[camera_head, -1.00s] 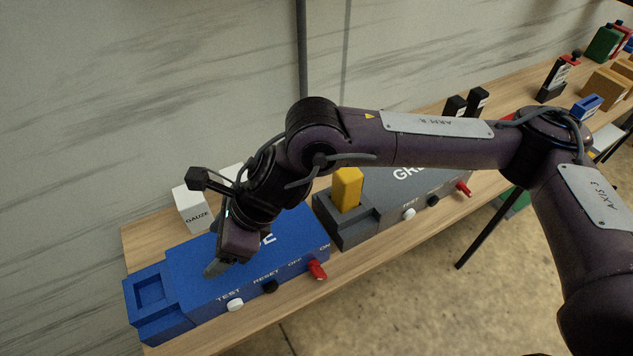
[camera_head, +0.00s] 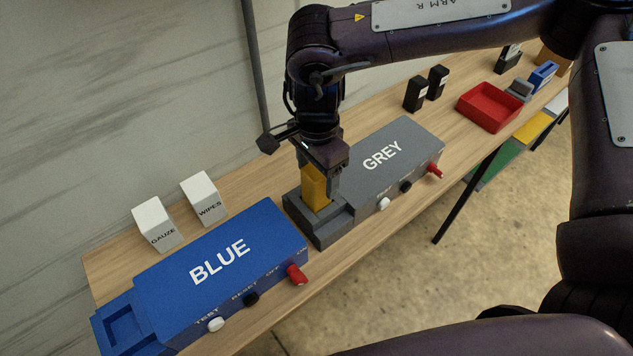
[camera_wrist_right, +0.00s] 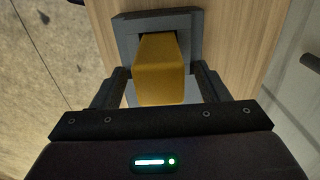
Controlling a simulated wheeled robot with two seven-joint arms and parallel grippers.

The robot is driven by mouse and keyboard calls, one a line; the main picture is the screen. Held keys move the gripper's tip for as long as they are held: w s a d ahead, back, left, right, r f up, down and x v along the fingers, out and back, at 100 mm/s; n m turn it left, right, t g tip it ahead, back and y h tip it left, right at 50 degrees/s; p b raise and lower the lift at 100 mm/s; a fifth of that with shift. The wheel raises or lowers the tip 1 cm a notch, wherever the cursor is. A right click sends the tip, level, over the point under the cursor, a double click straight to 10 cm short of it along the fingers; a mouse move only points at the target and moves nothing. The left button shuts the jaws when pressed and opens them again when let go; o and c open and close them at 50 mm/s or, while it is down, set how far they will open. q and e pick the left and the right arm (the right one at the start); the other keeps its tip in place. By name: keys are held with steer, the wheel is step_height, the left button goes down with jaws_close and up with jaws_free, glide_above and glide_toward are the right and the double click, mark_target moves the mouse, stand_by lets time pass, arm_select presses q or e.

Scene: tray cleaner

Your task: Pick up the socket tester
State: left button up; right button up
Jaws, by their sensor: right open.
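The socket tester is most likely the yellow block (camera_head: 314,188) standing upright in the socket at the left end of the grey unit (camera_head: 405,150). My right gripper (camera_head: 318,172) is over it from above, with its fingers on either side of the block. In the right wrist view the yellow block (camera_wrist_right: 161,70) stands between the two open fingers of the gripper (camera_wrist_right: 161,85), with its lower end in the grey socket (camera_wrist_right: 185,22). Gaps show between block and fingers. My left gripper is not in view.
The blue unit (camera_head: 245,255) stands to the left, with an empty recess at its left end. Gauze (camera_head: 154,222) and wipes (camera_head: 204,198) boxes stand behind it. A red tray (camera_head: 490,105) and black items (camera_head: 416,95) are farther right. A red switch (camera_head: 435,170) sticks out in front of the grey unit.

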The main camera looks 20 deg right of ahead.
steer(key=shift+f+p, duration=0.4)
steer(key=shift+f, duration=1.25)
steer(key=shift+c, duration=0.2)
steer(key=c, duration=1.2)
steer(key=shift+r, duration=0.1)
